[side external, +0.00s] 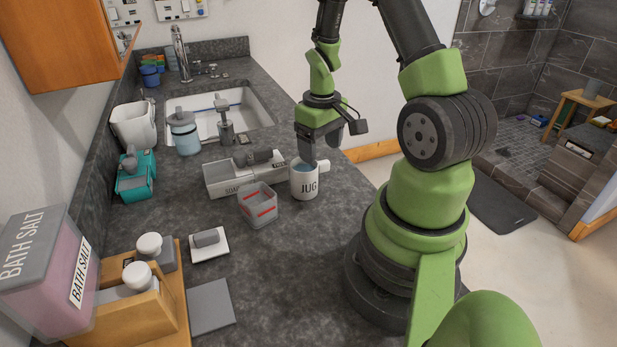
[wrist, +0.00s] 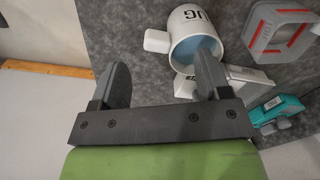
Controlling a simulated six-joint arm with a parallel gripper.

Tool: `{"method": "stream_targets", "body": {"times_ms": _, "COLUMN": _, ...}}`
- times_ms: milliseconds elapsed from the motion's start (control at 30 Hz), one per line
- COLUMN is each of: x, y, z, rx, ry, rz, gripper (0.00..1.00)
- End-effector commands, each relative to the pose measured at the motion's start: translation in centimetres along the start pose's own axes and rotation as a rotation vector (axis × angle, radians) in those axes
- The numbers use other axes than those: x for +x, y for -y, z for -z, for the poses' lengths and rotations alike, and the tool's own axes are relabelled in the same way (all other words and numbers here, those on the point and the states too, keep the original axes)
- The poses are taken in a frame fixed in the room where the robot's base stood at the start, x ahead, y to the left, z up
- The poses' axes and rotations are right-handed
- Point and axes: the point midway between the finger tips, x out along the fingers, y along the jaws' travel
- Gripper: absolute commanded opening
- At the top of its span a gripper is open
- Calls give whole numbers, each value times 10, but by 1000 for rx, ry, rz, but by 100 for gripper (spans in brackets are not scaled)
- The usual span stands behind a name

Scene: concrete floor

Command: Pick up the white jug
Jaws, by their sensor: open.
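The white jug (side external: 304,184), marked "JUG", stands upright on the dark counter and has a light blue inside. Its handle (side external: 323,165) points to the right in the side view. In the wrist view the jug (wrist: 188,25) is at the top, with its handle (wrist: 157,41) to the left. My gripper (wrist: 163,78) is open, its two fingers spread apart with nothing held between them. In the side view my gripper (side external: 308,158) is pointing down at the jug's rim. One finger overlaps the jug's opening in both views; I cannot tell whether it touches.
A clear container with red stripes (side external: 258,204) stands close left of the jug. A grey-white soap tray (side external: 218,181) lies behind it. The sink (side external: 240,108) is farther back. A wooden box (side external: 130,318) and bath salt tub (side external: 45,280) stand front left. The counter in front of the jug is clear.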

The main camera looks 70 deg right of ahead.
Motion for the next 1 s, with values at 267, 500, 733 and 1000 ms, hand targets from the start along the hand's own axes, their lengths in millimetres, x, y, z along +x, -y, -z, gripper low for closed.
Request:
{"method": "stream_targets", "body": {"times_ms": 267, "x": 37, "y": 2, "z": 9, "rx": 0, "ry": 5, "rz": 2, "gripper": 70}}
{"method": "stream_targets", "body": {"times_ms": 500, "x": 47, "y": 2, "z": 10, "rx": 1, "ry": -1, "rz": 0, "gripper": 70}}
{"method": "stream_targets", "body": {"times_ms": 733, "x": 46, "y": 2, "z": 10, "rx": 1, "ry": -1, "rz": 0, "gripper": 47}}
{"method": "stream_targets", "body": {"times_ms": 1000, "x": 46, "y": 2, "z": 10, "rx": 1, "ry": -1, "rz": 0, "gripper": 8}}
